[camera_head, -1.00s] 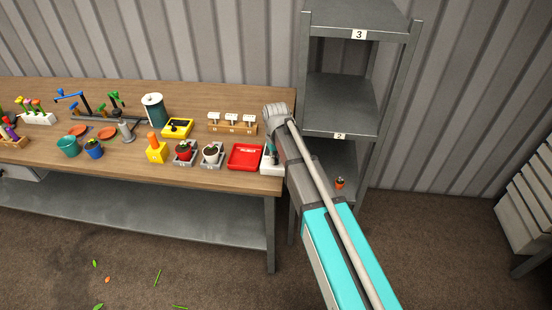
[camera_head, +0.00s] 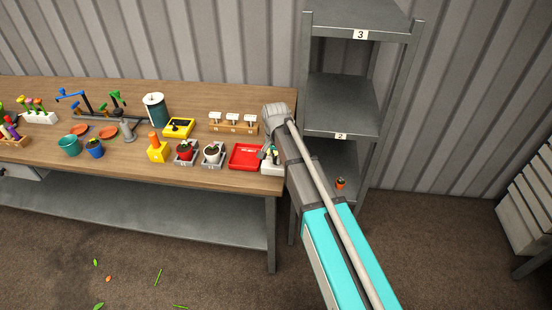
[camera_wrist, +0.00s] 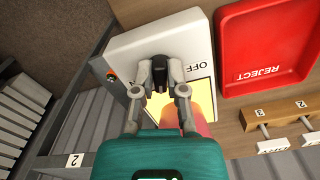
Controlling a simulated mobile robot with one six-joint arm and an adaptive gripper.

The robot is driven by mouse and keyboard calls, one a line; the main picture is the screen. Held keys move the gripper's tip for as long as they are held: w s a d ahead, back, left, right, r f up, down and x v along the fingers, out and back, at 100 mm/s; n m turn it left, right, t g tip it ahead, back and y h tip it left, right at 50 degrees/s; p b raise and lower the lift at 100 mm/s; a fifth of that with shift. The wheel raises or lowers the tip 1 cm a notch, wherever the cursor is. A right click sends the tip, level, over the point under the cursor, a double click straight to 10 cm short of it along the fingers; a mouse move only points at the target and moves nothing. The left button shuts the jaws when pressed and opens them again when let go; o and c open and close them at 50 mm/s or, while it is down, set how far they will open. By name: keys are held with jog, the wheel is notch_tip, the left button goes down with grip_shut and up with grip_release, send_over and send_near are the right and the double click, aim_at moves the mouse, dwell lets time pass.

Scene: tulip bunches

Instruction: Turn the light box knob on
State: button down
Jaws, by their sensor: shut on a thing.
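The light box (camera_wrist: 130,50) is a white box with an "OFF" label, seen close in the wrist view. Its black knob (camera_wrist: 159,72) sits between the two fingertips of my gripper (camera_wrist: 160,66), which is shut on it. A pale yellow panel (camera_wrist: 205,90) shows on the box, partly covered by my gripper and a pinkish shape. Which way the knob points is hard to tell. In the head view the light box (camera_head: 271,169) stands at the table's right front corner, partly hidden by my arm; my gripper (camera_head: 267,153) is above it.
A red "REJECT" tray (camera_wrist: 264,50) lies beside the box; it also shows in the head view (camera_head: 245,157). A wooden rack (camera_head: 233,127) with white tags stands behind. A grey shelf unit (camera_head: 340,105) stands close on the right.

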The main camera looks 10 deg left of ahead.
jog(key=shift+m, duration=1.2)
jog(key=c, duration=0.7)
grip_release()
